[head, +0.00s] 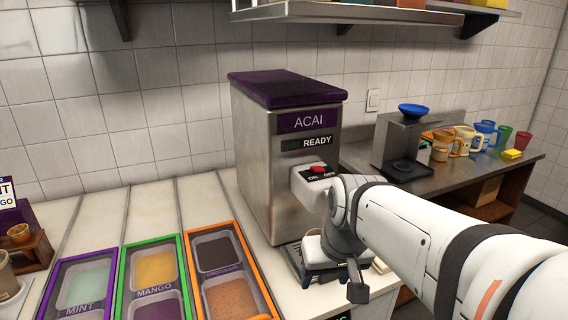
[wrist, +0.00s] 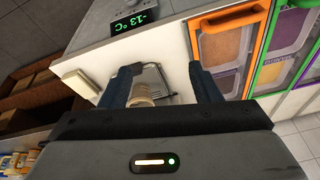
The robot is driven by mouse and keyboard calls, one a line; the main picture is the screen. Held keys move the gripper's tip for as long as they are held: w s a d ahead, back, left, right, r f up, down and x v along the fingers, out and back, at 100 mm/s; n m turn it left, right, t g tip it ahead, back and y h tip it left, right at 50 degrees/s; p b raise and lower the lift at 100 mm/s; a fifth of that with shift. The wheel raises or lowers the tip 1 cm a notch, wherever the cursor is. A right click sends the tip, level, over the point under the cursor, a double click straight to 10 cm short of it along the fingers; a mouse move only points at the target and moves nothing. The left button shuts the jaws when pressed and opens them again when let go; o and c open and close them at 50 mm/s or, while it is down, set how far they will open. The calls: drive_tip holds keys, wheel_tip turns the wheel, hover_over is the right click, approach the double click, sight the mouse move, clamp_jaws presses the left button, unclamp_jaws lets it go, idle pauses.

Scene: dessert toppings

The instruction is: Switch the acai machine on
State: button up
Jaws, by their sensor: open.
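The acai machine (head: 262,160) is a steel box with a purple top, standing on the counter in the head view. Its front display (head: 317,141) reads READY. Below it is a red switch (head: 317,169) with ON and OFF marked under it; I cannot tell which way it is set. My gripper (head: 355,283) is below the switch and in front of the machine, partly hidden by my own arm. In the wrist view my gripper (wrist: 162,75) has its two dark fingers apart. A small pale cylindrical thing (wrist: 142,92) shows between them, and I see no contact.
Topping tubs (head: 155,268) in coloured frames lie to the left. A coffee machine (head: 402,145) and several mugs (head: 465,140) stand on the right-hand counter. A shelf (head: 345,12) hangs above. A green display (wrist: 133,22) in the wrist view reads -13 °C.

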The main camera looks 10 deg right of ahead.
drive_tip(key=w+d+r+t+b, duration=0.1)
drive_tip(key=w+d+r, duration=0.1)
drive_tip(key=w+r, duration=0.2)
drive_tip(key=w+d+r+t+y+b, duration=0.1)
drive_tip(key=w+r, duration=0.4)
drive_tip(key=r, duration=0.1)
drive_tip(key=w+d+r+t+y+b, duration=0.1)
drive_tip(key=w+d+r, duration=0.1)
drive_tip(key=w+r, duration=0.3)
drive_tip(key=shift+d+r+n+t, duration=0.15)
drive_tip(key=shift+d+n+t, duration=0.15)
drive_tip(key=c, duration=0.9)
drive_tip(key=shift+n+t+y, duration=0.5)
drive_tip(key=shift+n+t, duration=0.1)
drive_tip(key=shift+t, duration=0.2)
drive_tip(key=w+d+r, duration=0.1)
drive_tip(key=r, duration=0.1)
drive_tip(key=w+d+r, duration=0.1)
drive_tip(key=r, duration=0.1)
drive_tip(key=w+d+r+b, duration=0.1)
drive_tip(key=w+r, duration=0.1)
drive_tip(key=shift+r, duration=0.4)
clamp_jaws()
